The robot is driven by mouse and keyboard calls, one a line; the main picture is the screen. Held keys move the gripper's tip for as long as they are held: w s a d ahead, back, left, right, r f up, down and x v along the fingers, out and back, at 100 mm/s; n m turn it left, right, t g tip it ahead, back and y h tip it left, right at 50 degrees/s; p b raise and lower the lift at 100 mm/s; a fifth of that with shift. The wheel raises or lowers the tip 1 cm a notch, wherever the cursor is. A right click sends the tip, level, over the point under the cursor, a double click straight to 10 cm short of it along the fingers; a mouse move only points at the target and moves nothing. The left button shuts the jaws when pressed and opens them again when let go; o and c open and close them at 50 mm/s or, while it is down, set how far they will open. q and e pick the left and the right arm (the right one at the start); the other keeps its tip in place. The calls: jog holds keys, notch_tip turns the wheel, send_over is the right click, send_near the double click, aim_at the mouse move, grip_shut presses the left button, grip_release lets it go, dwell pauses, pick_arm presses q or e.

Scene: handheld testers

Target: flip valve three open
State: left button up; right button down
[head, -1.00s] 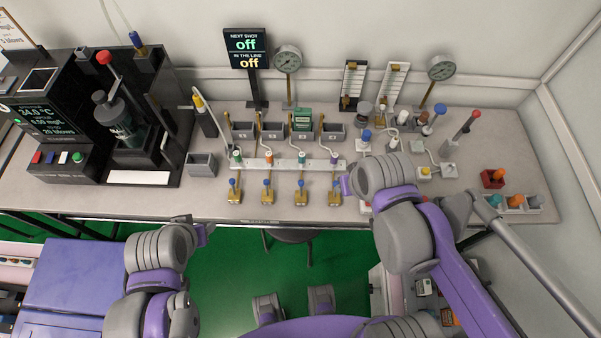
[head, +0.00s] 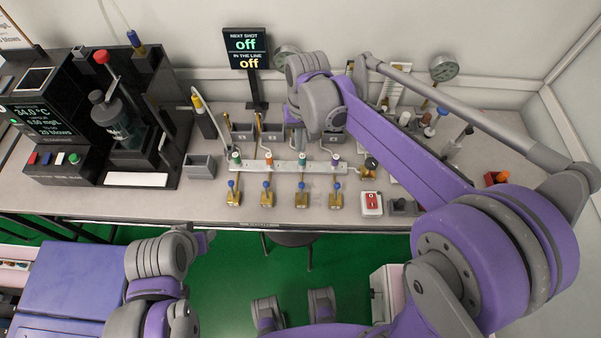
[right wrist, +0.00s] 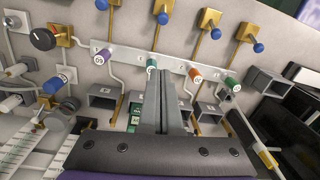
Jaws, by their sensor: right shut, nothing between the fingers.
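Four brass valves with blue-knobbed levers stand in a row along the bench front in the head view. The third from the left (head: 302,199) sits in front of the teal-capped post (head: 302,159) on the pale manifold. The levers look alike there. In the right wrist view that valve's blue knob (right wrist: 163,18) lies beyond the teal cap (right wrist: 152,64). My right gripper (right wrist: 164,72) is shut and empty, its tips by the teal cap; contact is unclear.
Grey bins (right wrist: 106,95) sit behind the manifold (head: 287,168). A red switch box (head: 371,203) stands right of the valves, and a black machine (head: 128,125) stands left. The bench front near the valves is clear.

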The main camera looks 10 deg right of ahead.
aim_at(301, 191)
dwell(0.3)
jog(key=f, duration=1)
jog(key=shift+s+a+f+b, duration=0.1)
jog(key=shift+a+f+b, duration=0.05)
jog(key=shift+a+b, duration=0.2)
jog(key=shift+s+r+p, duration=0.15)
jog(key=shift+s+r, duration=0.2)
jog(key=shift+s, duration=0.3)
jog(key=shift+s+r+p, duration=0.15)
jog(key=shift+s+r, duration=0.2)
jog(key=shift+s, duration=0.25)
jog(key=shift+s+r, duration=0.2)
jog(key=shift+s, duration=0.45)
